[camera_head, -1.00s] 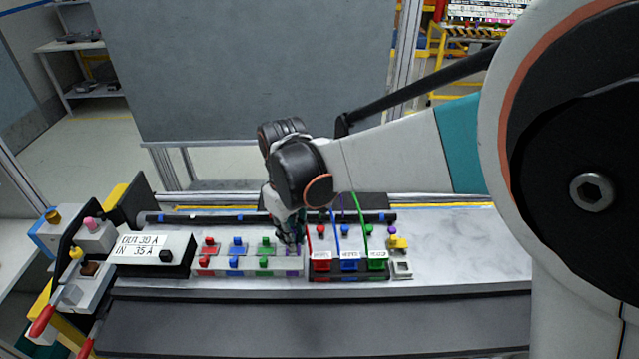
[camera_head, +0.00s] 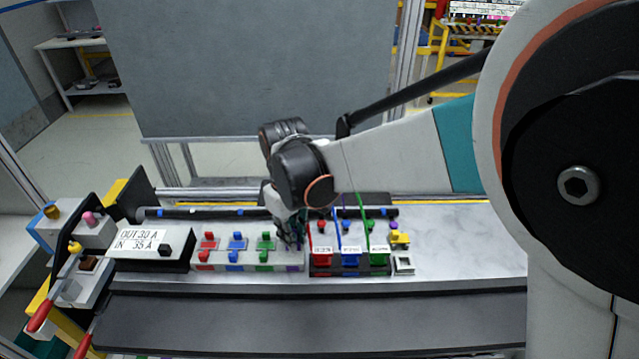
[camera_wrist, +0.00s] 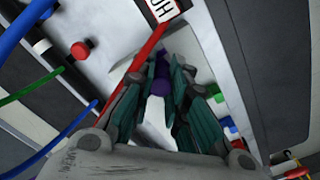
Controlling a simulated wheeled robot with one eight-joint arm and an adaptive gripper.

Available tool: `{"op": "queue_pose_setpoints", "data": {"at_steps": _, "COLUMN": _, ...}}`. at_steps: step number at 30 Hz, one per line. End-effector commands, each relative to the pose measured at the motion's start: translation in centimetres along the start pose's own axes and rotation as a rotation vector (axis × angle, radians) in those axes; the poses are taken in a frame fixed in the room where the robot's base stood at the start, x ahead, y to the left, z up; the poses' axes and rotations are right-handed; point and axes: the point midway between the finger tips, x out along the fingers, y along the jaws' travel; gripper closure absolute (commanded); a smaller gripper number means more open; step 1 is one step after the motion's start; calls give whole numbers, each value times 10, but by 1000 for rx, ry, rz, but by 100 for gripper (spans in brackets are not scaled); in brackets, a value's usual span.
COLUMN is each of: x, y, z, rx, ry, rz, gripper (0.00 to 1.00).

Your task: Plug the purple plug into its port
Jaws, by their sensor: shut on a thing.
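My gripper (camera_head: 291,238) is shut on the purple plug (camera_wrist: 160,82), which shows between its fingers in the wrist view. In the head view the gripper points down at the right end of the row of coloured plugs, and its fingers mostly hide the purple plug. The purple port is not clearly visible. I cannot tell whether the plug touches it or how deep it sits.
Red (camera_head: 208,241), blue (camera_head: 238,241) and green (camera_head: 266,241) plugs stand to the left of the gripper. A module with red, blue and green cables (camera_head: 350,260) is close on its right. A labelled meter box (camera_head: 150,249) stands further left.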

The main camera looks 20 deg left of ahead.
Motion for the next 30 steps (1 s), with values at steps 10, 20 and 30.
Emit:
{"op": "queue_pose_setpoints", "data": {"at_steps": 10, "x": 1, "y": 0, "z": 0, "rx": 0, "ry": 0, "rz": 0, "gripper": 62}}
{"op": "queue_pose_setpoints", "data": {"at_steps": 20, "x": -15, "y": 0, "z": 0, "rx": 0, "ry": 0, "rz": 0, "gripper": 62}}
{"op": "queue_pose_setpoints", "data": {"at_steps": 30, "x": -65, "y": 0, "z": 0, "rx": -1, "ry": 0, "rz": 0, "gripper": 62}}
